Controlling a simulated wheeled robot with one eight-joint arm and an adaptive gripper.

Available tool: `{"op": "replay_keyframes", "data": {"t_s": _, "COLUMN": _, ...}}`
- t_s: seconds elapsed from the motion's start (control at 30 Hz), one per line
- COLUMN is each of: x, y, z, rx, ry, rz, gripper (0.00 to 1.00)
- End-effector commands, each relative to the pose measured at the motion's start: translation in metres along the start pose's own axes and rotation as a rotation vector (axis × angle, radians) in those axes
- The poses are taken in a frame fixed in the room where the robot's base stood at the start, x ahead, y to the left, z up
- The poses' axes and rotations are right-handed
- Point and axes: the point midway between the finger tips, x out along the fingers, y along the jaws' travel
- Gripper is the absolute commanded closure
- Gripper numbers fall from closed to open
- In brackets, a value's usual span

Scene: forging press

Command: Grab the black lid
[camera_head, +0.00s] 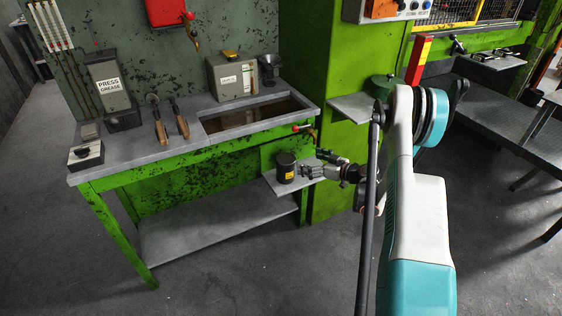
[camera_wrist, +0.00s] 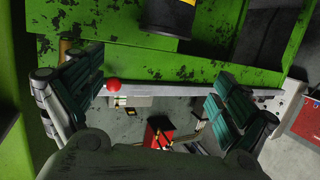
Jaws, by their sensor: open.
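A small black can with a yellow label (camera_head: 286,173) stands upright on a small grey side shelf. Its black lid (camera_head: 286,158) is the round top, and it looks seated on the can. My gripper (camera_head: 312,172) is just to the right of the can, at about its height, fingers pointing left toward it. In the wrist view its two ribbed fingers (camera_wrist: 150,95) are wide apart with nothing between them. A dark can-like shape with a yellow patch (camera_wrist: 165,14) is cut off at the top of that view, beyond the fingers. I cannot tell the lid apart there.
The grey side shelf (camera_head: 275,184) joins the green workbench (camera_head: 130,160). A red-knobbed valve (camera_head: 300,128) sticks out above the can. A grey box (camera_head: 232,78), tongs (camera_head: 160,127) and a funnel-like dark object (camera_head: 268,68) are on the bench. A green press column (camera_head: 318,90) rises behind my gripper.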

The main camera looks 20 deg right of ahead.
Motion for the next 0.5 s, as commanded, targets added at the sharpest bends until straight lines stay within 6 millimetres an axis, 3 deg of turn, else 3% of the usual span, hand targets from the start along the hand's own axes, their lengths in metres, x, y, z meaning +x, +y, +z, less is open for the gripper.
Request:
{"op": "replay_keyframes", "data": {"t_s": 0.03, "x": -0.006, "y": 0.002, "z": 0.015, "rx": -0.007, "ry": 0.021, "rz": 0.001, "gripper": 0.05}}
{"op": "replay_keyframes", "data": {"t_s": 0.2, "x": -0.018, "y": 0.002, "z": 0.041, "rx": -0.029, "ry": 0.073, "rz": -0.001, "gripper": 0.05}}
{"op": "replay_keyframes", "data": {"t_s": 0.5, "x": -0.007, "y": 0.001, "z": 0.04, "rx": -0.035, "ry": 0.085, "rz": -0.002, "gripper": 0.05}}
